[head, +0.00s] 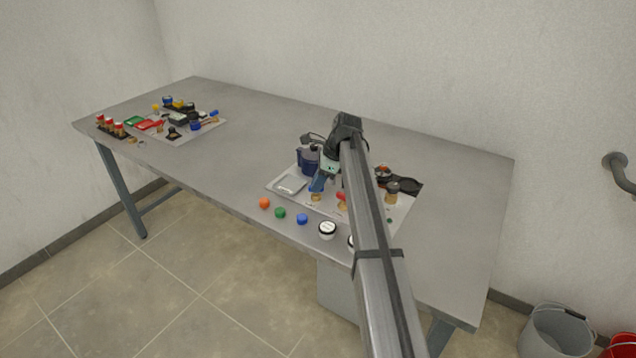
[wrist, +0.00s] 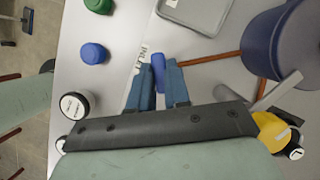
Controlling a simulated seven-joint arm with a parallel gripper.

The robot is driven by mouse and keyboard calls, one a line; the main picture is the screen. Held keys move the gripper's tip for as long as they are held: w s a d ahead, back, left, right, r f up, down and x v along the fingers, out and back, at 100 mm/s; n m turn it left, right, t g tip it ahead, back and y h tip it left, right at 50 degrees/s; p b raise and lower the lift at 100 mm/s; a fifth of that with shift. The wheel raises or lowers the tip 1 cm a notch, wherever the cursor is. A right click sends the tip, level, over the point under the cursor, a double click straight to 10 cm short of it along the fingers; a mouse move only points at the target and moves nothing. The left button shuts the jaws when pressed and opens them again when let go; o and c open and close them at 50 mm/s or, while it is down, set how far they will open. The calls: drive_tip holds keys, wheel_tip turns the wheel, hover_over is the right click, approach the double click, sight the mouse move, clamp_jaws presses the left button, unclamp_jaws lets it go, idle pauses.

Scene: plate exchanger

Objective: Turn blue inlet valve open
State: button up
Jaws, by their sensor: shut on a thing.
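My gripper (head: 317,186) reaches down over the near part of the right-hand board, just in front of the dark blue tank. In the wrist view its two blue fingers (wrist: 160,82) are shut on a blue handle (wrist: 158,68), the blue inlet valve's. The handle shows as a narrow blue piece between the fingertips, beside the printed word INLET (wrist: 142,58). A copper pipe (wrist: 208,59) runs from there toward the tank (wrist: 258,50). A brass valve body (head: 316,197) shows just below the fingers in the head view. The handle's exact angle is mostly hidden.
A grey tray (head: 290,185) lies left of my gripper. Orange (head: 264,203), green (head: 280,213) and blue (head: 302,219) caps and a white-lidded jar (head: 327,230) line the near edge. A red handle (head: 341,197) stands close right. The table's middle is clear.

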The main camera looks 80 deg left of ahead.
clamp_jaws()
drive_tip(key=n, duration=0.1)
drive_tip(key=n+h, duration=0.1)
drive_tip(key=n, duration=0.1)
drive_tip(key=n+h, duration=0.1)
drive_tip(key=n, duration=0.1)
drive_tip(key=shift+a, duration=0.25)
drive_tip(key=n+h, duration=0.1)
drive_tip(key=n, duration=0.2)
drive_tip(key=shift+s+n+t+h, duration=0.1)
drive_tip(key=shift+n+t+h, duration=0.4)
drive_tip(key=shift+n, duration=1.2)
drive_tip(key=o, duration=0.6)
unclamp_jaws()
